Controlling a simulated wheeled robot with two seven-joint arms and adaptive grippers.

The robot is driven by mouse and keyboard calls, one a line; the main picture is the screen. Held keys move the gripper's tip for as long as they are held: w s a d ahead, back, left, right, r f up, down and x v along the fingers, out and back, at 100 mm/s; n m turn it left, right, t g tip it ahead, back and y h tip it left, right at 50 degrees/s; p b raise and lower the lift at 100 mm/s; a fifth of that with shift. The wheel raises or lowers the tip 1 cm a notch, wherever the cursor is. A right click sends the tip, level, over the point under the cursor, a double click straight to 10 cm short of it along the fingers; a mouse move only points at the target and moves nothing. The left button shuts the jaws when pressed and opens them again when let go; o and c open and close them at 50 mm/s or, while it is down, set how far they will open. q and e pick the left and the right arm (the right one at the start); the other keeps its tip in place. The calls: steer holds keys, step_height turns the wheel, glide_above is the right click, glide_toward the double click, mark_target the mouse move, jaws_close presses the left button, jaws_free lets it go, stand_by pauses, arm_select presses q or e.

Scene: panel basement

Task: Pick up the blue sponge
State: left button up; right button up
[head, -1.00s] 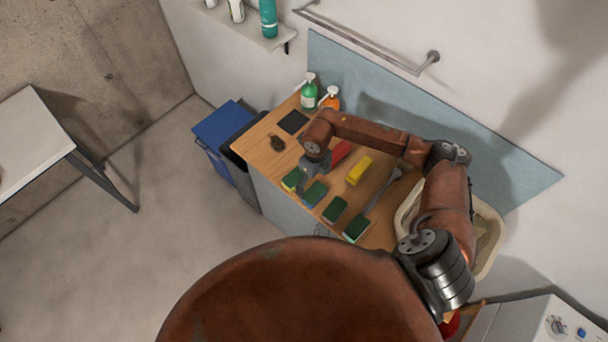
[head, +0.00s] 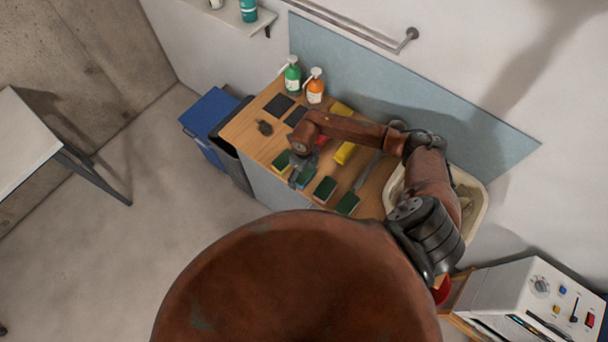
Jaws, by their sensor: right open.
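The blue sponge (head: 304,181) lies in a row of sponges along the front edge of the wooden counter (head: 262,150). Its top is partly hidden by my gripper. My right gripper (head: 299,174) points down over it from above, with its jaws open. I cannot tell whether the fingers touch the sponge or are just above it. My left gripper is not in the view.
Green sponges lie beside it: one to the left (head: 281,161), two to the right (head: 325,188) (head: 347,203). A yellow object (head: 344,151) and a red one lie behind. Soap bottles (head: 292,76) stand at the back. A basin (head: 472,203) is at right.

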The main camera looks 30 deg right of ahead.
steer(key=shift+s, duration=0.1)
steer(key=c, duration=0.6)
steer(key=shift+c, duration=1.2)
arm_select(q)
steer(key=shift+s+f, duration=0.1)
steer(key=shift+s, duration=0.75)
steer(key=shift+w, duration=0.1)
arm_select(e)
steer(key=shift+d+r, duration=0.1)
steer(key=shift+r, duration=0.4)
arm_select(q)
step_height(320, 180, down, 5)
steer(key=b, duration=0.5)
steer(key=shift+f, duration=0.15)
arm_select(e)
steer(key=s+a+r, duration=0.2)
steer(key=s+r, duration=1)
steer(key=s, duration=0.1)
steer(key=shift+s, duration=0.4)
